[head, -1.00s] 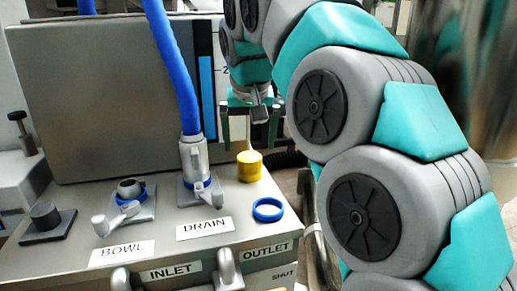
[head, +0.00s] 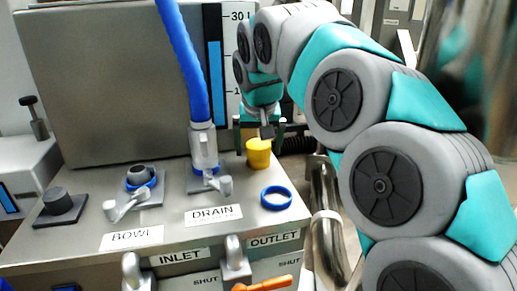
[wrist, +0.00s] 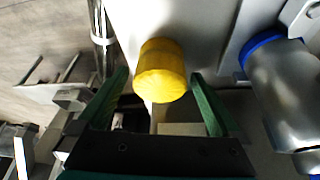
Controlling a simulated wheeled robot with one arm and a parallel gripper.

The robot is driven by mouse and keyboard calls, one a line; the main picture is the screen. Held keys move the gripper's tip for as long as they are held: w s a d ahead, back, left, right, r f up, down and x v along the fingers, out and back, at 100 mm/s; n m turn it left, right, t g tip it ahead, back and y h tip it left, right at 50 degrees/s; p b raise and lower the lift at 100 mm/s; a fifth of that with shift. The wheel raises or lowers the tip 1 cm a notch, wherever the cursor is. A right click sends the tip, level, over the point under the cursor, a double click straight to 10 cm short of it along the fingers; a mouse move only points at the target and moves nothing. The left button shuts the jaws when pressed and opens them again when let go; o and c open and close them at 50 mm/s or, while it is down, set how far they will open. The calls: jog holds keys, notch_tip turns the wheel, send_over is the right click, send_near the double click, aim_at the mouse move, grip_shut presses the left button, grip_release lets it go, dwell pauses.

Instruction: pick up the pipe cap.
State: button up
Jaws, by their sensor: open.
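The pipe cap, a yellow cylinder (head: 259,154), sits on the grey metal box top near its right edge, behind the blue ring. In the wrist view the cap (wrist: 162,70) lies between the tips of two green fingers, with a gap on each side. My gripper (head: 260,130) is open and empty, directly above and around the cap's upper part in the head view. I cannot tell how far the fingers reach down beside it.
A blue ring (head: 276,198) lies in front of the cap. The drain fitting with its blue hose (head: 204,150) stands to the left, and the bowl fitting (head: 140,180) further left. A large grey panel (head: 110,80) rises behind. Metal pipes (head: 325,200) run at right.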

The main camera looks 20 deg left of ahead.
aim_at(258, 140)
jog(key=shift+c, duration=0.2)
jog(key=c, duration=1.3)
jog(key=shift+r, duration=0.15)
jog(key=shift+r, duration=1.6)
jog(key=s+d+b, duration=0.1)
jog(key=s, duration=0.4)
jog(key=s+d+r+b, duration=0.1)
jog(key=s+d, duration=0.1)
jog(key=s, duration=0.3)
jog(key=s+d+b, duration=0.1)
jog(key=s+d, duration=0.1)
jog(key=s, duration=0.3)
jog(key=shift+d+r, duration=0.2)
jog(key=shift+r, duration=0.05)
jog(key=shift+r, duration=0.15)
